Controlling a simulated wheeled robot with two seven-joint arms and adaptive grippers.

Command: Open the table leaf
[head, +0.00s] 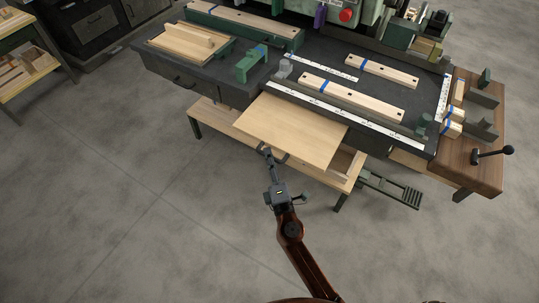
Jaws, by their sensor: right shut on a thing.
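The table leaf, a flat light-wood panel (290,130), extends out from under the front edge of the dark workbench (225,84). It looks roughly level, above a lower wooden shelf. My right gripper (270,156) reaches up from the bottom of the head view and is at the leaf's near edge. It is shut on the leaf's dark handle (282,158), which the fingers partly hide. My left gripper is not in view.
On the bench lie wooden strips (352,94) with blue tape, a green block (251,64) and white rulers (345,107). A brown side block with a black-knobbed lever (492,154) stands at right. A dark slatted piece (391,189) juts out low. The floor in front is clear.

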